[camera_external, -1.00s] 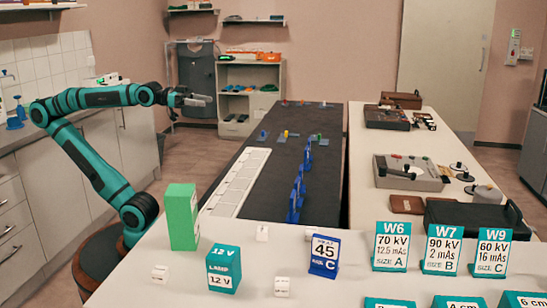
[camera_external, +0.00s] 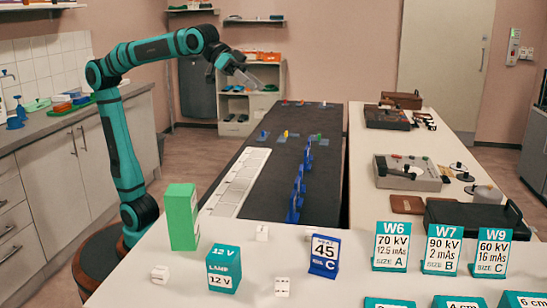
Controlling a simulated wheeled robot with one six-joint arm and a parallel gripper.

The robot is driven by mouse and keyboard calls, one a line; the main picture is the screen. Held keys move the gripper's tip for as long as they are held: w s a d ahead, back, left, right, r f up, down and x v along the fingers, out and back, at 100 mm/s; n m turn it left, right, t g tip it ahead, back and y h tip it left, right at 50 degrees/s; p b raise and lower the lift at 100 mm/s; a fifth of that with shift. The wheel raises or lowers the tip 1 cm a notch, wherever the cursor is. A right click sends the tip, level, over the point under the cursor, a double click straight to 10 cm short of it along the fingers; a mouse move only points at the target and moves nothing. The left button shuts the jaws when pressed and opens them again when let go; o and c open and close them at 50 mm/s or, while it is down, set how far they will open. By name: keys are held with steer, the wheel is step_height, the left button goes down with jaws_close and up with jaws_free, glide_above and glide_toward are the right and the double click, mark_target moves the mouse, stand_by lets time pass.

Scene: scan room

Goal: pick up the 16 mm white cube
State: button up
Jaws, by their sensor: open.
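Small white cubes stand on the white table (camera_external: 340,285) in the foreground. One cube (camera_external: 160,274) is at the left, another cube (camera_external: 282,287) is near the front right of the teal lamp box, and a third cube (camera_external: 262,233) is farther back. They bear faint dark marks; I cannot tell which is the 16 mm one. My gripper (camera_external: 259,86) is open and empty, high in the air above the far part of the dark bench, well away from the cubes, tilted down to the right.
A green block (camera_external: 182,217), a teal lamp box (camera_external: 223,269) and a blue "45 C" stand (camera_external: 324,255) rise among the cubes. Teal label stands (camera_external: 440,249) fill the right side. Behind lies the dark bench (camera_external: 260,165) with blue pieces (camera_external: 297,195).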

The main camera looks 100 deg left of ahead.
steer(key=w+d+g, duration=0.3)
steer(key=w+d, duration=0.5)
steer(key=d, duration=0.4)
steer(key=n+g+y, duration=0.1)
steer(key=g+y, duration=0.2)
steer(key=g, duration=0.1)
glide_above(281, 281)
steer(key=s, duration=0.2)
steer(key=f, duration=2.5)
steer(key=shift+w+d, duration=0.15)
steer(key=shift+d, duration=0.1)
steer(key=shift+a+x, duration=0.2)
steer(key=shift+x, duration=2.35)
steer(key=c, duration=1)
